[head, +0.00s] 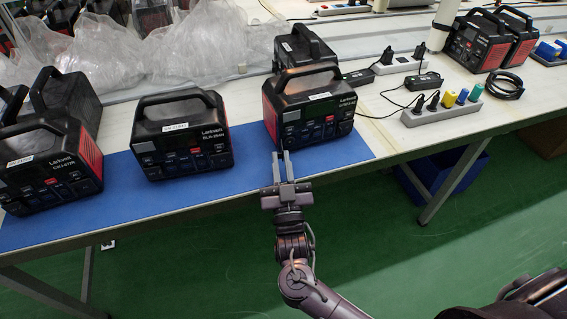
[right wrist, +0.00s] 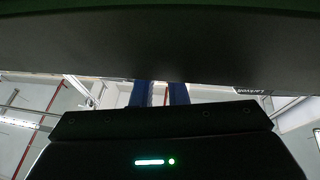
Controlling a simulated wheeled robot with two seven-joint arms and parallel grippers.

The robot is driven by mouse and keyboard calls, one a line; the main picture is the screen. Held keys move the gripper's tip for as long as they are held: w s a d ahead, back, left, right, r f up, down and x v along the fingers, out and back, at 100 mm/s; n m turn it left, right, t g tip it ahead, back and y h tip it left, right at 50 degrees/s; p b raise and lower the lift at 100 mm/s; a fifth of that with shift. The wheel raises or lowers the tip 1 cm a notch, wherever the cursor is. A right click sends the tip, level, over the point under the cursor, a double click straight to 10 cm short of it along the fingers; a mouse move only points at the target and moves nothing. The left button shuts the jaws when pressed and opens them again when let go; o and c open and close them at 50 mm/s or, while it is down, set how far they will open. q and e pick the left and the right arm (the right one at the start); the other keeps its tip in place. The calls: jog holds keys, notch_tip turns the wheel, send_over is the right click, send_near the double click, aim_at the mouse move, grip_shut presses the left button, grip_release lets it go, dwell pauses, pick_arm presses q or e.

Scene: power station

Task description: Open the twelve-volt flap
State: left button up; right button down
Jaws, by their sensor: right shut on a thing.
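A black and red power station (head: 310,105) stands on the blue mat at the right end of the row, its front panel facing me. My right gripper (head: 282,155) is at the lower left of that front, its two narrow fingers close together and shut on a small part there, which I take for the twelve-volt flap. The fingertips cover the flap, so I cannot tell how far it is open. In the right wrist view, the power station's dark body (right wrist: 160,45) fills the top and the fingers (right wrist: 160,94) reach to its edge. My left gripper is not in view.
Another power station (head: 180,135) stands to the left, with more (head: 45,165) at the far left and one behind (head: 303,48). The blue mat (head: 130,200) is bare in front. A power strip (head: 440,112) with plugs lies to the right. Clear plastic bags (head: 200,50) lie behind.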

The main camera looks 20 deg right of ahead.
jog(key=c, duration=1.5)
grip_release()
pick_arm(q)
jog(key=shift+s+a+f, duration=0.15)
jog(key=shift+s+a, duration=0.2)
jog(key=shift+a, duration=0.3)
